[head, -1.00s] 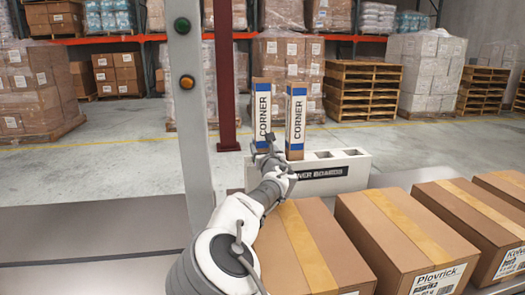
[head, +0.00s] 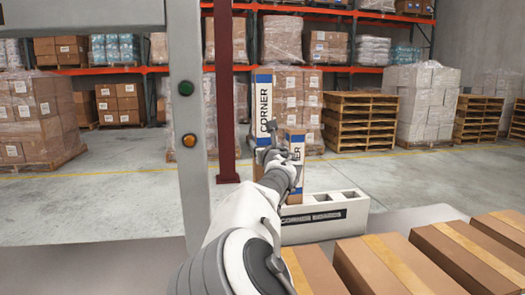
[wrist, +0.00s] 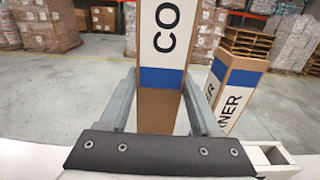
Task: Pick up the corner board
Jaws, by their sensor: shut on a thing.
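A tall corner board (head: 264,100), brown with a white CORNER label and blue bands, stands upright in my gripper (head: 268,155). In the wrist view the same board (wrist: 160,105) sits between the two grey fingers of my gripper (wrist: 158,100), which is shut on it. A second corner board (head: 295,148) stands just to the right, lower in the picture, and it also shows tilted in the wrist view (wrist: 232,88). The white holder marked CORNER BOARDS (head: 355,212) has open slots on its right. My arm hides the held board's lower end in the head view.
Several taped cartons (head: 385,265) line the front right. A grey post (head: 188,120) with a green and an amber light stands left of my arm. Pallets (head: 365,120) and racks stand far behind, across open floor.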

